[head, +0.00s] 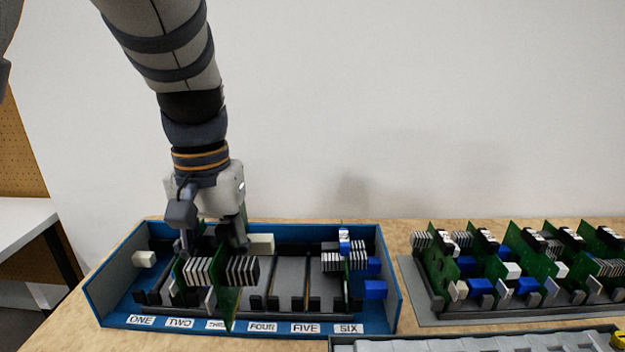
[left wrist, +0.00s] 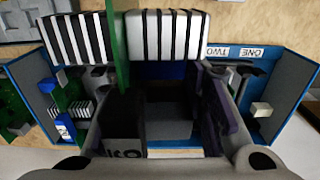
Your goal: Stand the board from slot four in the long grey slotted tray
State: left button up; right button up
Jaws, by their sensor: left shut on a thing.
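My left gripper (head: 212,246) reaches down into the blue slot box (head: 392,290). It is shut on a green board (head: 229,300) with striped black-and-white heatsinks on both sides. The board is seen edge-on near the labels THREE and FOUR, and its lower edge overlaps the box's front wall in the picture. I cannot tell whether it is clear of its slot. In the left wrist view the board (left wrist: 119,45) and its heatsinks lie across the fingers. The long grey slotted tray (head: 425,318) is at the right, with several green boards standing in it. My right gripper is not in view.
Another board with blue blocks (head: 375,289) stands near label SIX. Dark slot rails (head: 290,304) show bare near FOUR and FIVE. A grey ridged bin (head: 470,343) lies at the front right. The wall behind is bare.

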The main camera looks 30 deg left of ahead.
pick_arm(q)
notch_tip(320, 180, down, 8)
jog(key=shift+f, duration=0.2)
dwell(5.0)
jog(key=o, duration=1.4)
jog(key=shift+r, duration=1.3)
